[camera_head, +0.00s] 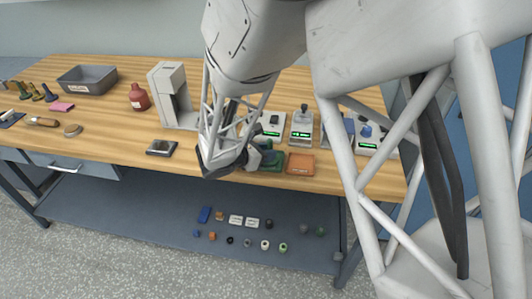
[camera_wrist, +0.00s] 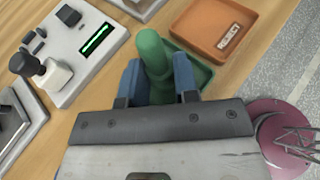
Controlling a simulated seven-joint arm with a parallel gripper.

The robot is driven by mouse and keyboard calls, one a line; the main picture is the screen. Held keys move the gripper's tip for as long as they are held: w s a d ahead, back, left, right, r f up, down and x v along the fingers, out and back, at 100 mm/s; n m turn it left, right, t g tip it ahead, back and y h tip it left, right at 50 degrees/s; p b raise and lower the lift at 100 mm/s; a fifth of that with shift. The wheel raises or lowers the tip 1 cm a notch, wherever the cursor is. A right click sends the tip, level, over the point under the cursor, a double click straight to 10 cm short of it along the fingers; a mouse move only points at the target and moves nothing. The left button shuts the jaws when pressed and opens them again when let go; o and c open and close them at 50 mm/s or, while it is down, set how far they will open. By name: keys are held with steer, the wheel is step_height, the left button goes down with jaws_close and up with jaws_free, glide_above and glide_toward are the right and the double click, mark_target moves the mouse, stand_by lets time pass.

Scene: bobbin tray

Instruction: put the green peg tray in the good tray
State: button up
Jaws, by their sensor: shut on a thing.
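In the head view the green peg tray (camera_head: 273,162) shows near the bench's front edge, partly hidden by my gripper (camera_head: 262,148). I cannot tell whether its base touches the bench. A grey bin (camera_head: 99,84) with a white label stands at the far left. An orange tray (camera_wrist: 200,29) with a label lies beside the green tray.
Grey devices with green displays (camera_head: 302,127) stand behind the green tray. The bench between the bottle and the front edge has free room.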

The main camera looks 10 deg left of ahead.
steer(key=shift+f, duration=0.2)
steer(key=shift+f, duration=0.15)
steer(key=o, duration=1)
steer(key=shift+r, duration=0.2)
steer(key=v, duration=1.2)
steer(key=shift+d, duration=0.1)
stand_by(0.4)
